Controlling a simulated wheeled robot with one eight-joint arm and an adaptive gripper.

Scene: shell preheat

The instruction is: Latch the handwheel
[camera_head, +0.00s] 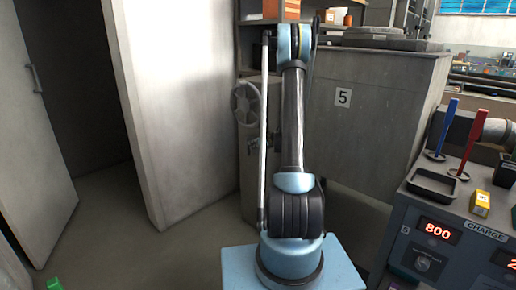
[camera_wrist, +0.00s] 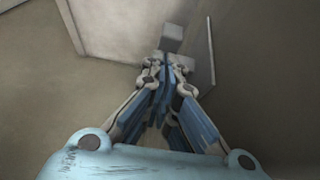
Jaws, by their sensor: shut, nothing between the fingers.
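A grey spoked handwheel (camera_head: 246,102) shows in the head view, just left of my arm, on the front of a grey upright housing. My arm covers part of the area to its right. I cannot tell from this angle whether it is latched. My gripper (camera_wrist: 168,66) shows in the wrist view with its blue-and-grey fingers closed together and nothing between them. A small pale grey block (camera_wrist: 172,35) appears just beyond the fingertips; I cannot tell whether they touch it. The handwheel cannot be made out in the wrist view, and the gripper cannot be made out in the head view.
A large white door panel (camera_head: 180,90) stands left of the handwheel, with a dark opening and a grey door (camera_head: 30,130) further left. A grey cabinet marked 5 (camera_head: 375,125) stands to the right. A console reading 800 (camera_head: 440,232) holds tools at front right.

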